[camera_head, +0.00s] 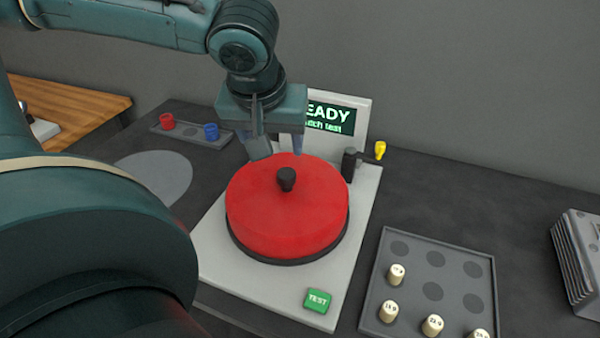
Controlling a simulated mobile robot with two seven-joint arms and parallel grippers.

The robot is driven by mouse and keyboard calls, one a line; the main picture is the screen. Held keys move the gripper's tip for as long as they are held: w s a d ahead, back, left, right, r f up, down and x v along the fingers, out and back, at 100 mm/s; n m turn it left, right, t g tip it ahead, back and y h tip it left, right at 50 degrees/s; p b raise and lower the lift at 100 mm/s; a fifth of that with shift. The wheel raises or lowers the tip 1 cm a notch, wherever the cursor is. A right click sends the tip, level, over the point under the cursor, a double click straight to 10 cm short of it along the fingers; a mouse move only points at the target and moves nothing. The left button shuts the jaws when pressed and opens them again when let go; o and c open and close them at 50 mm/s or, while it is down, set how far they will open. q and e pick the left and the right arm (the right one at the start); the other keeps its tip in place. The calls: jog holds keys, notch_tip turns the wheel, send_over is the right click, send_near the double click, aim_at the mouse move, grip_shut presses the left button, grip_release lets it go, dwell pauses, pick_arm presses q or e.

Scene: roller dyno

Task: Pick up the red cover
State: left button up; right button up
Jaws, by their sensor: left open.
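The red cover (265,217) is a round red lid with a black knob (286,179) on top. It sits on the light grey machine base (222,268), in the middle of the head view. My left gripper (275,155) points down at the cover's far edge, behind the knob. Its two fingers are apart and nothing shows between them. The knob is clear of the fingers. Whether a fingertip touches the cover is hard to tell. My right gripper is not in view.
A screen (338,118) and a yellow-tipped lever (379,151) stand behind the cover. A green TEST button (317,300) is in front. A grey tray (462,247) with several pale cylinders lies to the right. A strip with red and blue pieces (184,139) and a grey disc (158,178) lie left.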

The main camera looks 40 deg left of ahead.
aim_at(286, 173)
pick_arm(q)
jog(key=b+x, duration=0.1)
jog(key=x, duration=0.5)
jog(key=shift+f, duration=0.4)
jog(key=shift+w+x, duration=0.2)
jog(key=shift+x, duration=0.85)
jog(key=shift+w+x, duration=0.15)
jog(key=shift+x, duration=0.85)
jog(key=shift+w+x, duration=0.2)
jog(key=shift+x, duration=0.85)
jog(key=shift+d+r, duration=0.15)
jog(key=shift+r, duration=0.05)
grip_shut()
